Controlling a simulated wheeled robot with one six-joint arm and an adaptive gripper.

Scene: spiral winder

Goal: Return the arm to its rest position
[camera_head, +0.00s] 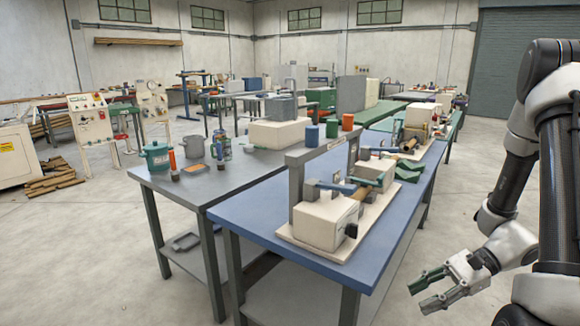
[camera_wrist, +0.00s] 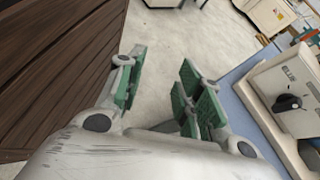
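My gripper (camera_head: 424,292) hangs at the lower right in the head view, in the open floor space to the right of the blue-topped table. Its green-padded fingers stand apart, and nothing is between them. The wrist view shows the same open fingers (camera_wrist: 155,92) with bare concrete floor beyond. My arm comes down from the right edge of the head view, bent, with the gripper pointing left. The spiral winder (camera_head: 322,217), a cream box with a black knob on a pale base, sits on the blue table (camera_head: 245,216), apart from the gripper.
A grey table (camera_head: 180,187) with a teal pot (camera_head: 157,156) stands left of the blue one. A brown slatted wooden surface (camera_wrist: 55,70) fills the left of the wrist view. Open floor (camera_head: 80,270) lies at the front left.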

